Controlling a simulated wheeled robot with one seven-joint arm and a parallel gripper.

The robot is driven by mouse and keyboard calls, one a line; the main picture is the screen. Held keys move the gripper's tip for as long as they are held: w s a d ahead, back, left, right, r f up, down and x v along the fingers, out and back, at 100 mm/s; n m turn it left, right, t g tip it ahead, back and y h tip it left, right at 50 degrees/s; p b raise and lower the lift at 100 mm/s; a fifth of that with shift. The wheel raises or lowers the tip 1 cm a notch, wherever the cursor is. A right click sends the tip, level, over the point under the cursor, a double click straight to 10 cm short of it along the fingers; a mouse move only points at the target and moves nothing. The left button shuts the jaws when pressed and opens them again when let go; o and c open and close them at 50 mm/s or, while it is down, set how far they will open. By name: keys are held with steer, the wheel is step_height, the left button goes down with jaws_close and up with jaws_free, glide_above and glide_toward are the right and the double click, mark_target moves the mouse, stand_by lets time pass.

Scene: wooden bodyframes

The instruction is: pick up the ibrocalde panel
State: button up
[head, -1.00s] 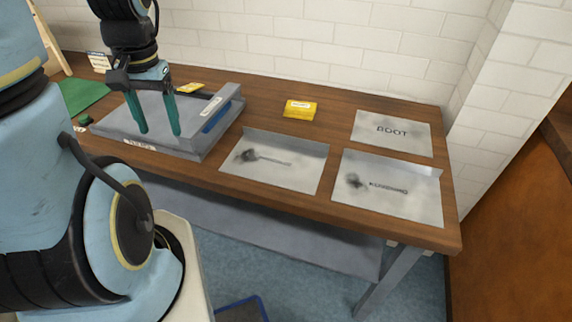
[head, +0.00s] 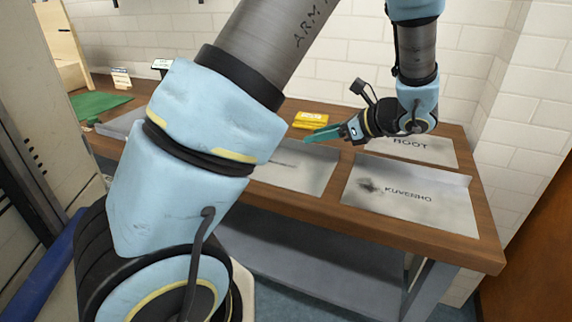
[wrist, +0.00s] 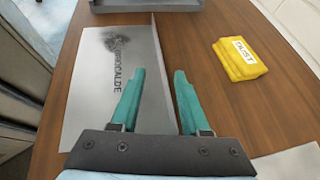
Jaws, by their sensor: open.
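The ibrocalde panel (wrist: 85,100) is a pale metal sheet with a dark smudge and its name printed on it, lying on the wooden bench in the wrist view. A raised flange (wrist: 155,100) runs along its right edge there. In the head view the panel (head: 300,178) is partly hidden behind my arm. My gripper (wrist: 160,72) is open and empty, with teal fingers. In the wrist view the flange line passes between the two fingers; the gap to it cannot be judged. In the head view my gripper (head: 318,136) points left, over the panel's far side.
A yellow folded dust cloth (wrist: 240,58) lies right of the fingers. A grey tray (wrist: 145,5) stands ahead in the wrist view. Bare wood (wrist: 215,110) lies between panel and cloth.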

mark_target(294, 141)
steer(key=p+x, duration=0.1)
steer(key=x, duration=0.6)
steer(key=shift+w+a+f, duration=0.15)
steer(key=shift+w+f, duration=0.1)
steer(key=shift+f, duration=0.05)
jaws_close()
stand_by(1.2)
